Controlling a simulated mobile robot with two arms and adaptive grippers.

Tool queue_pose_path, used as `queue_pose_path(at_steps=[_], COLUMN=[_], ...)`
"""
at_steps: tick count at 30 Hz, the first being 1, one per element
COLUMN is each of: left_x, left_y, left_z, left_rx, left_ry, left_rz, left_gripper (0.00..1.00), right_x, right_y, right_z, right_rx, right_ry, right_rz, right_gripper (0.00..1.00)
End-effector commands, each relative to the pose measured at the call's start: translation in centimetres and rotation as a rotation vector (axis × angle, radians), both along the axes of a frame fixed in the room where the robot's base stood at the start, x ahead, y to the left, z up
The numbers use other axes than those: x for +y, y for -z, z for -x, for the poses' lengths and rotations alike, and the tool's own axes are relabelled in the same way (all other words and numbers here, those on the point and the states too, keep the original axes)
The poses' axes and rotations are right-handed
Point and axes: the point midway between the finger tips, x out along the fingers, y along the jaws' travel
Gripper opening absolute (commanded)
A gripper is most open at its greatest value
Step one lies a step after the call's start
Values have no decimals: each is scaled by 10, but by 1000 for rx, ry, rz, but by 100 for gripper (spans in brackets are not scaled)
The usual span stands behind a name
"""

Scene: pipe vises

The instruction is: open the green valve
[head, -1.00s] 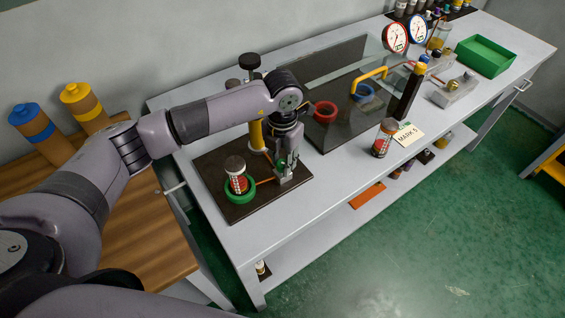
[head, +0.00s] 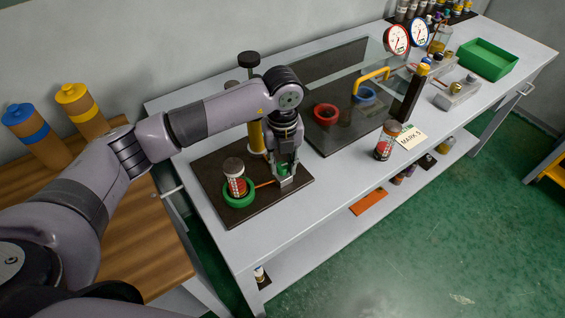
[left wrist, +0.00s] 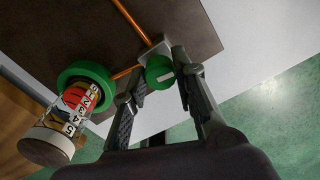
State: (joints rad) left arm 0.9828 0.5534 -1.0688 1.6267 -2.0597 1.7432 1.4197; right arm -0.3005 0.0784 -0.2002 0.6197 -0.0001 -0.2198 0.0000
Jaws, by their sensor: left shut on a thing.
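The green valve (left wrist: 159,70) is a small round green knob with a white mark, on a grey block with a thin orange pipe. In the left wrist view it sits between the two fingers of my left gripper (left wrist: 161,88), which is shut on it. In the head view my left gripper (head: 286,169) points down at the front right of the dark board, mostly hiding the valve. My right gripper is out of view.
A transparent panel stands over a dark board with a red ring (head: 326,113) and a blue ring (head: 364,94). A second jar (head: 386,141) stands near the bench's front edge by a "MARK 5" card (head: 411,138). A green tray (head: 487,59) and gauges are farther right.

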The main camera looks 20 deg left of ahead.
Motion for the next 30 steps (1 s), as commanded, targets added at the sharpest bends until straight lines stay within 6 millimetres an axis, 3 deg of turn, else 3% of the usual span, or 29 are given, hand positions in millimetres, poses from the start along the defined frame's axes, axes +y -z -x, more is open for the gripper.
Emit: queue_pose_path(at_steps=[20, 21, 30], left_x=[0, 0, 0], left_y=[-2, -2, -1], left_z=[-1, -1, -1], left_rx=[-4, -5, -2], left_ry=[-65, -65, -64], left_rz=[1, 2, 1], left_gripper=[0, 27, 46], right_x=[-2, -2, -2], right_y=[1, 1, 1], right_z=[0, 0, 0], right_rx=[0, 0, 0], right_ry=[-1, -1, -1], right_rz=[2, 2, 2], right_gripper=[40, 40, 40])
